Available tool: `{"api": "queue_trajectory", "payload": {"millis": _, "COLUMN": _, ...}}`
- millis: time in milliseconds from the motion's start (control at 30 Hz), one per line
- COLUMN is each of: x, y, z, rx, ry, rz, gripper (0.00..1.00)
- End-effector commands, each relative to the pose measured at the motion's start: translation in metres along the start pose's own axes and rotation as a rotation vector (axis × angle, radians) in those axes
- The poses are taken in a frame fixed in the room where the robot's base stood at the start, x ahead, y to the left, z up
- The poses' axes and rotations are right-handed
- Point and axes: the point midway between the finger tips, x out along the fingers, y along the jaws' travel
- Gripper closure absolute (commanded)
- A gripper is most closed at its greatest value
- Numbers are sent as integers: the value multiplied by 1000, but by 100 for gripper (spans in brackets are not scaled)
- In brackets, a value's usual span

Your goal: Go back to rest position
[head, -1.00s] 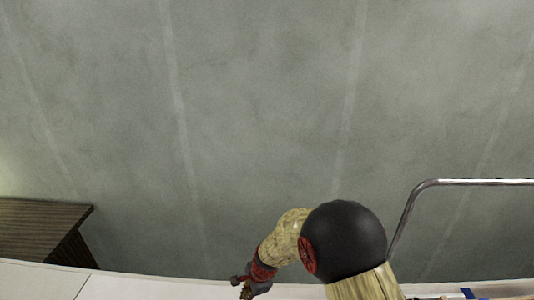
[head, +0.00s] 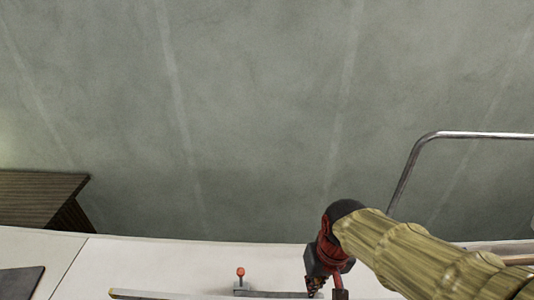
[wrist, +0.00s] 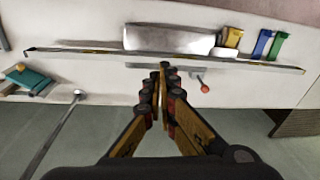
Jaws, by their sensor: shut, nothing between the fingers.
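My gripper (wrist: 164,75) is in the wrist view with its two fingers together at the tips and nothing between them. In the head view my gripper (head: 316,290) is low in the picture, pointing down over the white surface (head: 150,260). Its tips are near the bottom edge and partly hard to make out. The fingers appear over the white surface near a red-knobbed lever (wrist: 204,87), apart from it. That lever also shows in the head view (head: 240,272), left of my gripper.
A long thin ledge (wrist: 75,50) crosses the white surface beside a pale grey block (wrist: 170,39). Yellow (wrist: 232,37), blue (wrist: 262,43) and green (wrist: 277,46) pieces stand near it. A metal rail (head: 415,150) rises at right. A brown wooden unit (head: 40,205) is at left.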

Motion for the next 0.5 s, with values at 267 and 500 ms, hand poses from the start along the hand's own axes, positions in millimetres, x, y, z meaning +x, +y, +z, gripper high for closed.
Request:
{"api": "queue_trajectory", "payload": {"millis": 267, "x": -30, "y": 46, "z": 44, "rx": 8, "ry": 211, "rz": 71, "gripper": 100}}
{"api": "queue_trajectory", "payload": {"millis": 500, "x": -55, "y": 62, "z": 55, "rx": 65, "ry": 380, "rz": 94, "gripper": 100}}
